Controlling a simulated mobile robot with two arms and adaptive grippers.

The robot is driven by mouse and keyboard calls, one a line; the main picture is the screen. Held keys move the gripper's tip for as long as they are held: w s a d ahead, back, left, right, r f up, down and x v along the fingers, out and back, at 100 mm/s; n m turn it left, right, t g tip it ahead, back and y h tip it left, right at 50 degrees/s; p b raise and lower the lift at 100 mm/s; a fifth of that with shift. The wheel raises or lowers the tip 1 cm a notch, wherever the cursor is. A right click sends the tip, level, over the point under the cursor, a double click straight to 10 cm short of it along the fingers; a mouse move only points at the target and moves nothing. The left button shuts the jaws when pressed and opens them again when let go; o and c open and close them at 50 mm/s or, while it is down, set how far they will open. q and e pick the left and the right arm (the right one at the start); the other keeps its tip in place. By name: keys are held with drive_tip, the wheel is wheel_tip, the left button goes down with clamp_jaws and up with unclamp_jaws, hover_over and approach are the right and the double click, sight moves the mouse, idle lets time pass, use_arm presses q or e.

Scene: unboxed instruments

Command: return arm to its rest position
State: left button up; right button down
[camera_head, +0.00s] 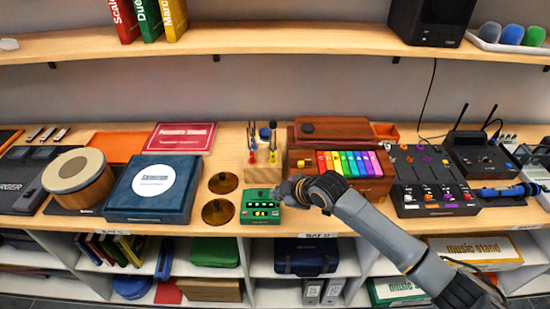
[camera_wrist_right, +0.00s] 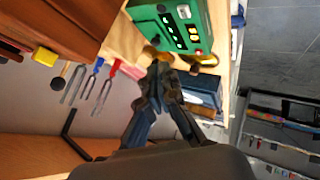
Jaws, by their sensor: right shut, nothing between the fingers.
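My right arm comes in from the lower right in the head view, and its gripper (camera_head: 284,192) is at the right side of a green pedal-like box (camera_head: 260,216) on the counter. In the right wrist view the gripper (camera_wrist_right: 158,70) is shut and empty. The green box (camera_wrist_right: 150,14) lies just beyond its fingertips there; whether they touch cannot be told. My left gripper is in neither view.
A wooden box with a rainbow xylophone (camera_head: 352,163) stands right of the gripper, with a mixer (camera_head: 425,170) beyond. Tuning forks (camera_head: 272,155) stand in a wooden block (camera_head: 262,172) behind. A blue case (camera_head: 120,200) and drum (camera_head: 78,178) sit left. A shelf (camera_head: 290,40) runs above.

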drive_tip(key=s+d+f+m+g+h, duration=0.1)
drive_tip(key=s+f+m, duration=0.15)
drive_tip(key=s, duration=0.55)
drive_tip(key=s+d+f+m, duration=0.2)
drive_tip(key=s+m, duration=0.2)
drive_tip(key=s, duration=0.3)
drive_tip(key=s+d+m+g+h, duration=0.2)
drive_tip(key=s+d+m+h, duration=0.5)
drive_tip(key=s+d, duration=1.1)
drive_tip(key=s+a+f+m+g+y+b, duration=0.1)
drive_tip(key=s+f+b, duration=0.15)
drive_tip(key=f, duration=1.35)
drive_tip(key=s+f+m+g+y+b, duration=0.1)
drive_tip(key=f+b, duration=0.2)
drive_tip(key=f, duration=1.4)
drive_tip(key=s+d+f+b, duration=0.2)
drive_tip(key=s+f+b, duration=0.2)
drive_tip(key=s+f, duration=1.2)
wheel_tip(320, 180, down, 4)
drive_tip(key=shift+d+f+g, duration=0.15)
drive_tip(key=shift+d+g, duration=0.25)
